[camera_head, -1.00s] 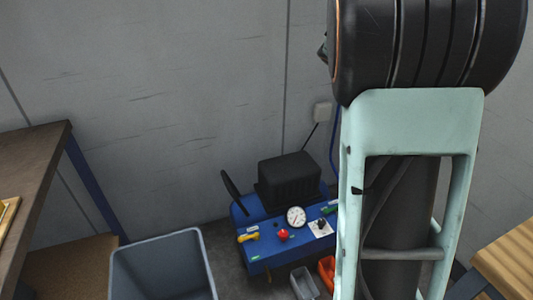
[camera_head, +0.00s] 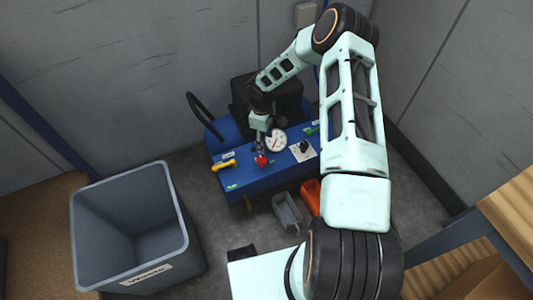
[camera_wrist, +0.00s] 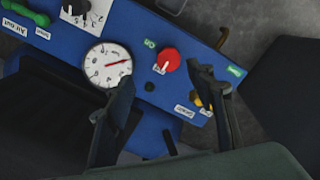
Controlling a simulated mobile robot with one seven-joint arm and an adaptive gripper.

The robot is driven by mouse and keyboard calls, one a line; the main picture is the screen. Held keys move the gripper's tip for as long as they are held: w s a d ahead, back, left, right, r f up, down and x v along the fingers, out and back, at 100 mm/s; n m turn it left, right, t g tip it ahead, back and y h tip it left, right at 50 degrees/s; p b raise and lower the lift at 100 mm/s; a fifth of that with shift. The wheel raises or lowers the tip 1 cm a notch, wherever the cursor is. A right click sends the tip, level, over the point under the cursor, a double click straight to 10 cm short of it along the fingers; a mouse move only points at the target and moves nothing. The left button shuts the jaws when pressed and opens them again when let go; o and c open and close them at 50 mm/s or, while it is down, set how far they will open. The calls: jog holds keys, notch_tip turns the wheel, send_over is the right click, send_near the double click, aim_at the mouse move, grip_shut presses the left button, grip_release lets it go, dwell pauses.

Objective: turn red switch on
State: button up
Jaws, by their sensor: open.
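The red switch (camera_head: 262,160) is a round knob on the front part of the blue machine (camera_head: 236,182). In the wrist view the red switch (camera_wrist: 171,58) shows a short white line on its face, with a green "On" label (camera_wrist: 150,43) beside it. My gripper (camera_head: 262,143) hangs over the blue machine, just behind and above the switch. In the wrist view my gripper (camera_wrist: 161,77) is open, with dark fingers on either side and nothing between them. The switch lies just past the fingertips. I cannot tell whether the fingers touch anything.
A white dial gauge (camera_head: 276,140) stands close to my gripper. A yellow handle (camera_head: 223,165) and a black knob on a white plate (camera_head: 304,151) flank the switch. Grey (camera_head: 286,211) and orange (camera_head: 311,197) bins sit in front. A large grey bin (camera_head: 182,210) stands left.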

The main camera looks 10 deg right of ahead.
aim_at(262, 159)
jog(key=shift+y, duration=0.3)
jog(key=f+b, duration=0.1)
jog(key=f, duration=0.3)
jog(key=a+f+b, duration=0.1)
jog(key=f, duration=0.7)
jog(key=shift+a+b, duration=0.15)
jog(key=shift+b, duration=0.25)
jog(key=shift+c, duration=0.6)
jog(key=c, duration=1)
